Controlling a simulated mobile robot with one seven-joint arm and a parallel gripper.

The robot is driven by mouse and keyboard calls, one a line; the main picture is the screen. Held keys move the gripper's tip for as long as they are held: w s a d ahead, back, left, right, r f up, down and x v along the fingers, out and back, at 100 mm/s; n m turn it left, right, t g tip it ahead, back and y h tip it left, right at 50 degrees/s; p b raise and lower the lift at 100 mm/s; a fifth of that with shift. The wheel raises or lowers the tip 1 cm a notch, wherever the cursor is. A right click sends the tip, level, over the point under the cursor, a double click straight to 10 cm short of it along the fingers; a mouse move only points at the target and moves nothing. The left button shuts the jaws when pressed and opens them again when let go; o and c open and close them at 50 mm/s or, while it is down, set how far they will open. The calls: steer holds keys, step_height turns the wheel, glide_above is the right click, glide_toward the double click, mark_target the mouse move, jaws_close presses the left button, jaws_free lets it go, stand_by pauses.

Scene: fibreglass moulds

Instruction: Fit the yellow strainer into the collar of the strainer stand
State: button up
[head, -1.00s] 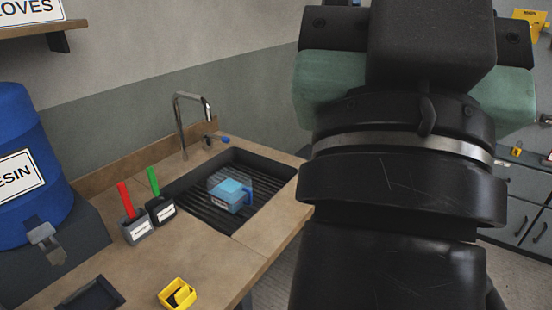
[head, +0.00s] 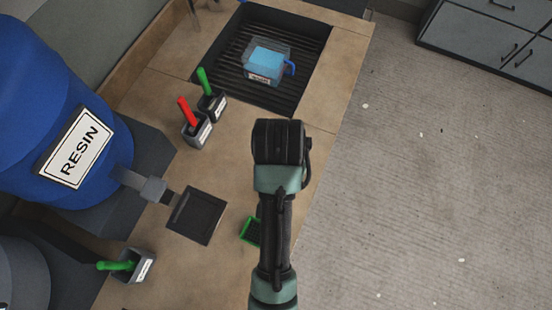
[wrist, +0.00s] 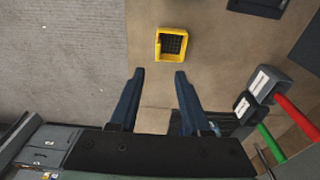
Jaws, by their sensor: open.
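The yellow strainer (wrist: 173,44) is a small square cup with a dark mesh floor. It rests upright on the worktop, near the edge, in the wrist view. My gripper (wrist: 159,74) is open and empty, with its two dark blue fingers apart. The strainer lies just beyond the fingertips in that view, not between them. In the head view my arm hides the strainer and the fingers. I cannot make out the strainer stand or its collar in these views.
A green square frame (head: 250,232) is half hidden by my arm. A dark square tray (head: 196,214) lies under the resin drum's (head: 75,140) tap. Labelled holders with red (head: 198,130) and green (head: 212,106) handles stand near the sink (head: 303,103), which holds a blue-filled jug (head: 266,66).

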steer(key=f, duration=0.5)
steer(key=shift+w+d+f, duration=0.2)
steer(key=shift+d+f, duration=0.1)
steer(key=shift+d, duration=0.05)
steer(key=shift+w+f+p, duration=0.2)
steer(key=shift+f+p, duration=0.7)
steer(key=shift+f, duration=1.9)
jaws_close()
